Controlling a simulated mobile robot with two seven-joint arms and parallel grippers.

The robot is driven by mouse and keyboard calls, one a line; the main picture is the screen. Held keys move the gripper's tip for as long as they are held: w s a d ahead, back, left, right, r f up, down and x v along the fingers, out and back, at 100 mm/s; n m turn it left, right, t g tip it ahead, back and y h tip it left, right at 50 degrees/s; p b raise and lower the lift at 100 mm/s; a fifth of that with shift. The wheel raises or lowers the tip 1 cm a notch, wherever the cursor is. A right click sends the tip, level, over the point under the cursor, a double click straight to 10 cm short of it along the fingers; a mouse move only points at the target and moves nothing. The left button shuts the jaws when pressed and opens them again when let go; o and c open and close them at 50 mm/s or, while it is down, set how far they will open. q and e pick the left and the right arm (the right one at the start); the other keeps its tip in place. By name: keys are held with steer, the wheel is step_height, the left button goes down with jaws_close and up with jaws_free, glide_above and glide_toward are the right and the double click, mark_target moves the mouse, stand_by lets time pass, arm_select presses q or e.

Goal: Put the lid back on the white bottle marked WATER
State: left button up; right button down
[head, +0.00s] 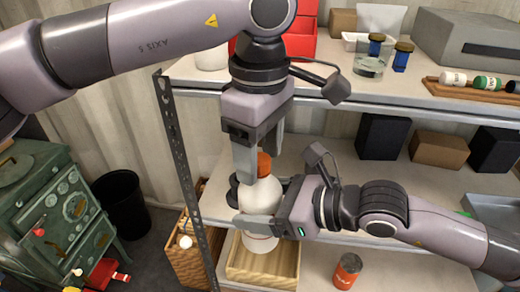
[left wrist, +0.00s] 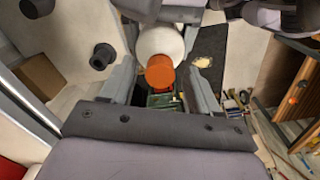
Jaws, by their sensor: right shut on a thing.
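The white bottle (head: 262,198) is upright, and no marking on it is legible. My right gripper (head: 258,216) is shut on its body from the right. The orange lid (head: 264,165) is at the bottle's top; I cannot tell whether it is fully seated. My left gripper (head: 261,160) points down over the lid, with one finger hiding part of it. In the left wrist view the lid (left wrist: 160,72) lies between the two open fingers, with a gap on each side, and the white bottle (left wrist: 161,42) is behind it.
A wooden crate (head: 262,275) is below the bottle, and an orange can (head: 347,271) stands to its right. The upper shelf (head: 330,84) holds blue bottles and a wooden tray (head: 470,93). A metal post (head: 180,150) rises left of the bottle. Dark boxes (head: 383,137) stand behind.

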arm_select(q)
steer(key=shift+r, duration=0.1)
step_height(320, 180, up, 12)
stand_by(0.5)
stand_by(0.5)
